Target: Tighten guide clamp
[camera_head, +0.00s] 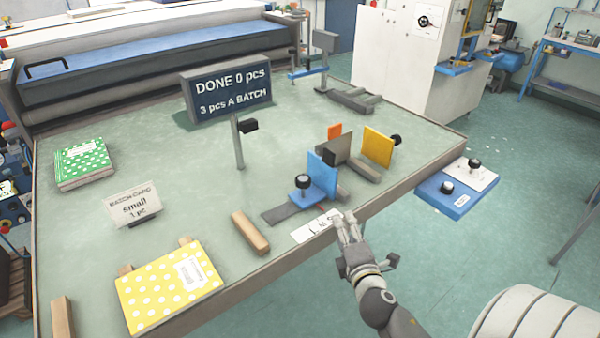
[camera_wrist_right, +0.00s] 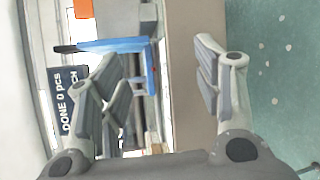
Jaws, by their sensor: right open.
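The guide on the table's right part has a blue upright plate (camera_head: 322,178) on a blue block, with a black clamp knob (camera_head: 303,181) on top. A scale card (camera_head: 317,226) lies in front of it. My right gripper (camera_head: 346,217) is at the table's front edge, just right of the card, apart from the knob. In the right wrist view its fingers (camera_wrist_right: 160,68) are spread and empty, with the blue plate (camera_wrist_right: 110,45) beyond them. Whether the knob is tight cannot be told. My left gripper is out of view.
A yellow plate (camera_head: 378,147), a grey plate and an orange piece (camera_head: 334,131) stand behind the guide. A wooden bar (camera_head: 250,233) and a yellow dotted booklet (camera_head: 170,288) lie to the left. A sign (camera_head: 229,91) and a thin post (camera_head: 238,145) stand farther back.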

